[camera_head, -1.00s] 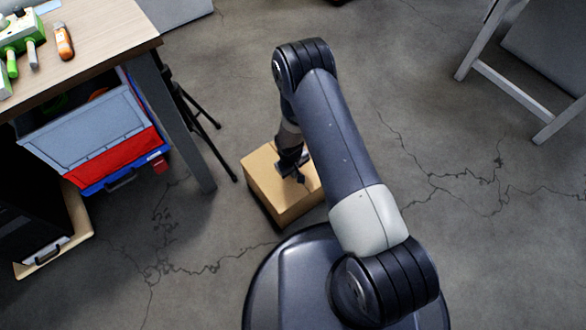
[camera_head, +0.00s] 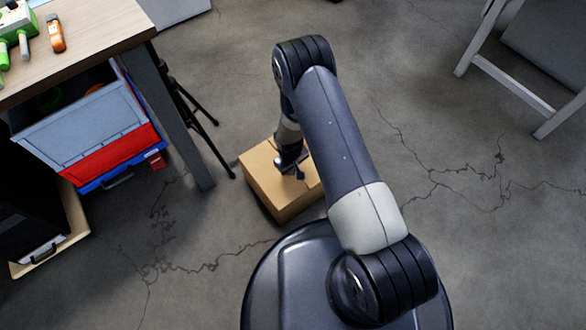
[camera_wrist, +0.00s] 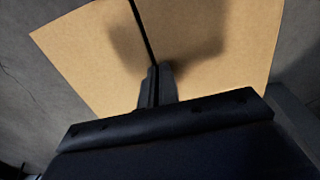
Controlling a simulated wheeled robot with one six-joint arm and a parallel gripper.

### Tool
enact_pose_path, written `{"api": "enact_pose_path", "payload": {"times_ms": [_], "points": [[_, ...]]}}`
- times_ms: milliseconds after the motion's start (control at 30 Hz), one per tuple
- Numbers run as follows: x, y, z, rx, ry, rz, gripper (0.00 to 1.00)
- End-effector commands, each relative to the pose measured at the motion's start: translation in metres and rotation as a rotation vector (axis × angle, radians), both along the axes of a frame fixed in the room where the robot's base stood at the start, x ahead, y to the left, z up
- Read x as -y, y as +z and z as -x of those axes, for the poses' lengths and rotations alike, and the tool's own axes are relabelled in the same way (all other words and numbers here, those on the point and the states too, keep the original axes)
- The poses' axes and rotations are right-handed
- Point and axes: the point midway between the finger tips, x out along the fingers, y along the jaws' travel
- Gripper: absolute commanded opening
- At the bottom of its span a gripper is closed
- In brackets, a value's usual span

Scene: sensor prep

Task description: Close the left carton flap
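The carton (camera_head: 290,207) is a tan cardboard box on the floor, just ahead of my base. My gripper (camera_head: 299,173) is over its top, and my arm hides the carton's right side. In the wrist view the top is two tan panels that look flat, with a narrow dark seam between them. The left flap (camera_wrist: 82,52) is the panel left of the seam, and the right flap (camera_wrist: 232,45) is the other. My gripper (camera_wrist: 156,74) has its fingers together, with nothing seen between them, in line with the seam. I cannot tell whether the fingertips touch the cardboard.
A wooden-topped table (camera_head: 100,35) stands at the upper left, its leg near the carton. Grey and red bins (camera_head: 85,125) sit under it, and a black tripod (camera_head: 195,115) stands beside the leg. A grey-framed chair (camera_head: 500,72) is at upper right. The cracked floor (camera_head: 460,240) at right is clear.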

Motion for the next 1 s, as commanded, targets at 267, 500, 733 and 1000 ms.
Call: {"api": "enact_pose_path", "payload": {"times_ms": [267, 500, 733, 1000], "points": [[0.002, -0.008, 0.003, -0.004, -0.001, -0.001, 0.0], [0.002, 0.003, 0.005, -0.008, -0.002, 0.002, 0.0], [0.002, 0.017, 0.004, -0.008, -0.002, 0.002, 0.0], [0.002, 0.075, 0.0, -0.003, -0.003, 0.0, 0.0]]}}
